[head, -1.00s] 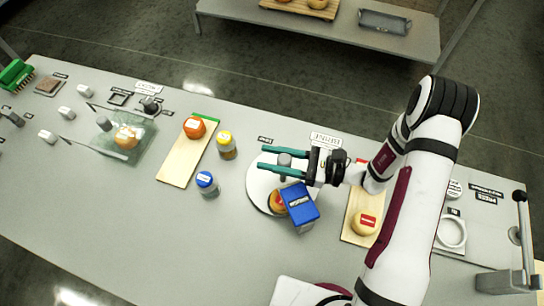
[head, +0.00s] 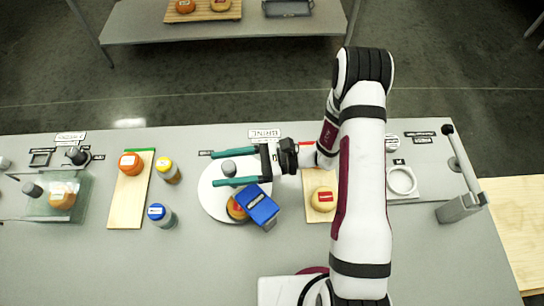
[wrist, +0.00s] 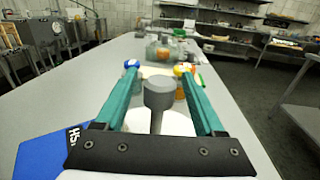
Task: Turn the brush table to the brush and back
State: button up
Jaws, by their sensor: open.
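The brush table is a white round disc (head: 212,205) with a grey knob (head: 229,168) standing near its far side. An orange cheese wheel (head: 236,209) sits at the disc's near right edge, partly hidden by the blue brush block (head: 262,207). My gripper (head: 214,169) is open and points left, with one teal finger on each side of the knob. In the wrist view the knob (wrist: 158,95) stands between the open fingers, with a gap visible on both sides. The blue block (wrist: 50,152) shows at lower left there.
A blue-capped bottle (head: 160,214) and a yellow-capped bottle (head: 168,170) stand left of the disc. A wooden board (head: 128,205) bears an orange cheese (head: 130,163). Another cheese (head: 323,199) sits on a board to the right. A lever press (head: 461,206) is at far right.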

jog(key=w+d, duration=0.1)
jog(key=d, duration=1.3)
jog(key=shift+w, duration=0.15)
jog(key=shift+d+h, duration=0.2)
jog(key=shift+h, duration=0.1)
jog(key=shift+c, duration=1.1)
jog(key=d+f+h, duration=0.1)
jog(key=d+h, duration=0.1)
jog(key=s+d+f+n+g+h, duration=0.1)
jog(key=d+h, duration=0.1)
jog(key=s+d+f+n+h, duration=0.1)
jog(key=d+h, duration=0.1)
jog(key=d, duration=0.1)
jog(key=shift+f+g, duration=0.1)
jog(key=shift+g, duration=0.3)
jog(key=c, duration=0.7)
jog(key=x, duration=1)
jog(key=shift+a, duration=0.1)
grip_shut()
jog(key=shift+s+a, duration=0.15)
jog(key=shift+a, duration=0.45)
jog(key=shift+s+a, duration=0.2)
jog(key=shift+a, duration=0.45)
jog(key=shift+s+a, duration=0.15)
jog(key=shift+a, duration=0.35)
